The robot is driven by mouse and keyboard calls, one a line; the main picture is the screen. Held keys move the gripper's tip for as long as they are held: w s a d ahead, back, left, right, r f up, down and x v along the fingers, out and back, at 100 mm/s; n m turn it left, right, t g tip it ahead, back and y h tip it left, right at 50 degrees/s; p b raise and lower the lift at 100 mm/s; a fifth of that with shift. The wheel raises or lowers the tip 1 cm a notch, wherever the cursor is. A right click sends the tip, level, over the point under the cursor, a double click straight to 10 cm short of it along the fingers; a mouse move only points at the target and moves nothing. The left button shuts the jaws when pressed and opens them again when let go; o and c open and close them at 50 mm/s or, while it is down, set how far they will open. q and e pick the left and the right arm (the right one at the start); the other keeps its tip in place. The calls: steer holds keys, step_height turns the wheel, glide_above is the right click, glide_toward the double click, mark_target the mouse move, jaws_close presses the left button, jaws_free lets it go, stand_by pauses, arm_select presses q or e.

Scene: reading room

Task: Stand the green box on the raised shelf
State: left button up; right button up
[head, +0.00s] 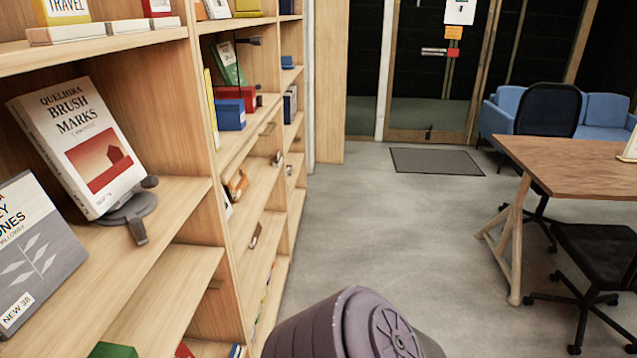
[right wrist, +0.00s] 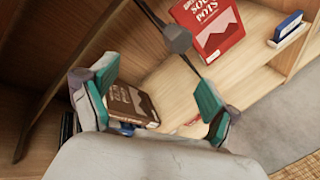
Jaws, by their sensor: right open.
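A green block-shaped thing (head: 113,350) shows only in part at the bottom left edge of the head view, low in the bookcase; I cannot tell whether it is the green box. Which shelf is the raised one is not clear. My right gripper (right wrist: 153,82) is open and empty in the right wrist view, its teal-padded fingers spread. Beyond and between them a brown book (right wrist: 132,104) is on a wooden surface, with no visible contact. My left gripper is not in view.
Wooden shelves (head: 190,262) run along the left, with a white book (head: 75,125) on a stand and a grey book (head: 32,255). A red book (right wrist: 208,28) stands in the wrist view. A table (head: 580,165) and chair (head: 600,250) stand right. The middle floor is clear.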

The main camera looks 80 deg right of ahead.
steer(key=s+a+f+m+g, duration=0.2)
steer(key=s+f+m, duration=0.15)
steer(key=f, duration=0.45)
steer(key=s+a+f+m+g, duration=0.1)
steer(key=s+f+m+g, duration=0.2)
steer(key=f, duration=0.5)
steer(key=s+a+f+m+g, duration=0.1)
steer(key=s+a+f+m, duration=0.15)
steer(key=f+m, duration=0.4)
steer(key=s+a+f+m+g, duration=0.2)
steer(key=s+f+m+g, duration=0.1)
steer(key=s+f, duration=0.3)
steer(key=s+a+f+m+g+y+p, duration=0.1)
steer(key=s+f+m+g, duration=0.2)
steer(key=s+f+m, duration=0.2)
steer(key=s, duration=0.3)
steer(key=shift+a+f+m+p, duration=0.3)
steer(key=shift+a+f, duration=0.05)
steer(key=shift+f, duration=0.05)
steer(key=shift+s, duration=0.1)
